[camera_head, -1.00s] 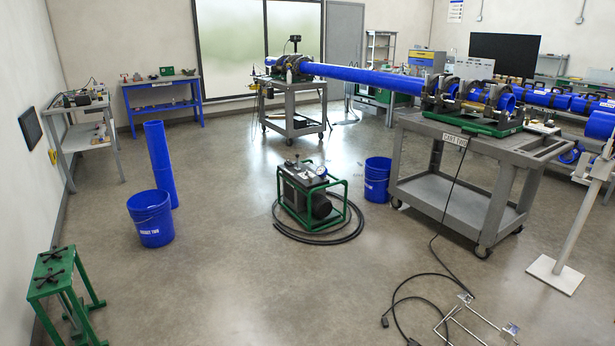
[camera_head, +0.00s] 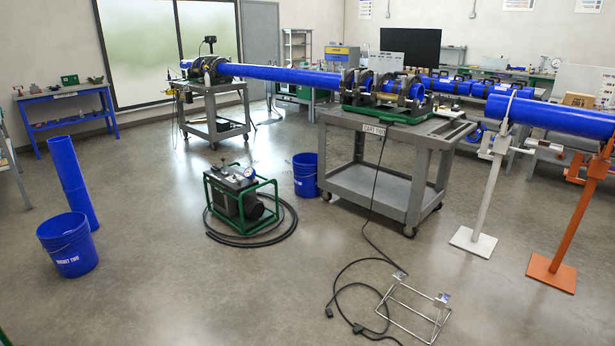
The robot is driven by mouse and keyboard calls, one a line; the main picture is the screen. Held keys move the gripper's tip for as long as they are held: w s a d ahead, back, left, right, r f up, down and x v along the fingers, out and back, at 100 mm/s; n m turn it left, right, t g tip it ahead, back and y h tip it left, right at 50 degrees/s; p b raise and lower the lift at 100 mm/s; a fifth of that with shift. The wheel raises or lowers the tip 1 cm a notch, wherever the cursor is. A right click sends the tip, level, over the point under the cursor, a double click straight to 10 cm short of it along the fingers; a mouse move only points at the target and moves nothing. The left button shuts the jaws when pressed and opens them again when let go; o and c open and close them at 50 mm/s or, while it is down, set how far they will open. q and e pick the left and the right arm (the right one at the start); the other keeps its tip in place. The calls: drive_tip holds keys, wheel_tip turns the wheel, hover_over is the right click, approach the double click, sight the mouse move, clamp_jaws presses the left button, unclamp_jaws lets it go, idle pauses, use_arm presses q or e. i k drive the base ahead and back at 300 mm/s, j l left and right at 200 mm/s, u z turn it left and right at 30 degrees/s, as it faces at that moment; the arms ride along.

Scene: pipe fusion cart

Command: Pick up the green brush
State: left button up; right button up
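I cannot make out a green brush in the head view. Small items lie on the blue workbench (camera_head: 72,90) at the far left, too small to tell apart. The near grey cart (camera_head: 372,178) carries a green-based clamp machine (camera_head: 392,98) with a long blue pipe (camera_head: 280,75) in it; no brush can be picked out there. Neither of my grippers shows.
A green-framed pump unit (camera_head: 238,195) with a coiled hose stands mid-floor. Blue buckets (camera_head: 68,245) (camera_head: 305,174), a wire stand (camera_head: 415,308), a black cable (camera_head: 350,285) and white (camera_head: 474,240) and orange (camera_head: 552,272) pipe stands also occupy the floor.

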sight(386, 120)
drive_tip(key=i+z, duration=0.25)
drive_tip(key=i, duration=4.2)
